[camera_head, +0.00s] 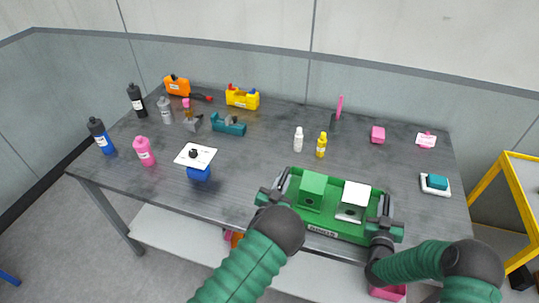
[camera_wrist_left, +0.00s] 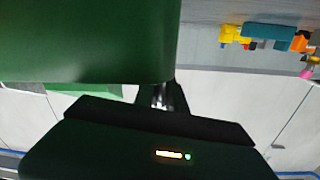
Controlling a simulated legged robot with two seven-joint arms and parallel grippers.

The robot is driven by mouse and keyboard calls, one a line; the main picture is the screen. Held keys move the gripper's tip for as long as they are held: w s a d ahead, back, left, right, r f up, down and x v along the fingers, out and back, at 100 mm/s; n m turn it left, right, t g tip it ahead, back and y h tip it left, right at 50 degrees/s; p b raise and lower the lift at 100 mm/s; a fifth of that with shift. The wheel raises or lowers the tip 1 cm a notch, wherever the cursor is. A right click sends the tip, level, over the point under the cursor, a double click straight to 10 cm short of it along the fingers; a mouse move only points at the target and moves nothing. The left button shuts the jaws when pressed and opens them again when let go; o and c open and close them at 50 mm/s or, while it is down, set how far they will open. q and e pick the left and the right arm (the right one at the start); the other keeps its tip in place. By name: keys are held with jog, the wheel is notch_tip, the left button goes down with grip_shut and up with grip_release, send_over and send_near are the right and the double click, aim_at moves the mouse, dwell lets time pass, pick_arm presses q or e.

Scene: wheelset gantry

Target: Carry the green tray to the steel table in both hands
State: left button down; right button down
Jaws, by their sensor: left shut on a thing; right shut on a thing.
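The green tray (camera_head: 335,231) is at the front edge of the dark grey steel table (camera_head: 255,160), right of its middle. I cannot tell whether it touches the tabletop. It holds a green box (camera_head: 312,188) and a white-topped piece (camera_head: 356,194). My left gripper (camera_head: 270,196) is shut on the tray's left end. My right gripper (camera_head: 383,229) is shut on its right end. In the left wrist view the tray's green wall (camera_wrist_left: 90,40) fills the upper left, close to the gripper (camera_wrist_left: 162,96), and hides part of the fingers.
Bottles, including a blue one (camera_head: 101,137) and a pink one (camera_head: 144,151), stand on the left. A blue container with a white card (camera_head: 196,157), a white bottle (camera_head: 298,139) and a yellow bottle (camera_head: 321,145) stand mid-table. A teal sponge (camera_head: 436,182) lies right. A yellow frame (camera_head: 492,205) stands beyond.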

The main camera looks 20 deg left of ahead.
pick_arm(q)
jog(key=c, duration=1.7)
grip_release()
jog(key=shift+d, duration=0.2)
pick_arm(e)
jog(key=c, duration=1.7)
grip_release()
jog(key=shift+a+f, duration=0.1)
jog(key=shift+a, duration=0.1)
pick_arm(q)
jog(key=shift+o, duration=1.3)
pick_arm(e)
jog(key=shift+o, duration=1.3)
jog(key=shift+s, duration=0.1)
pick_arm(q)
jog(key=shift+o, duration=0.4)
jog(key=shift+s+a, duration=0.1)
jog(key=shift+a, duration=0.15)
pick_arm(e)
jog(key=shift+o, duration=0.4)
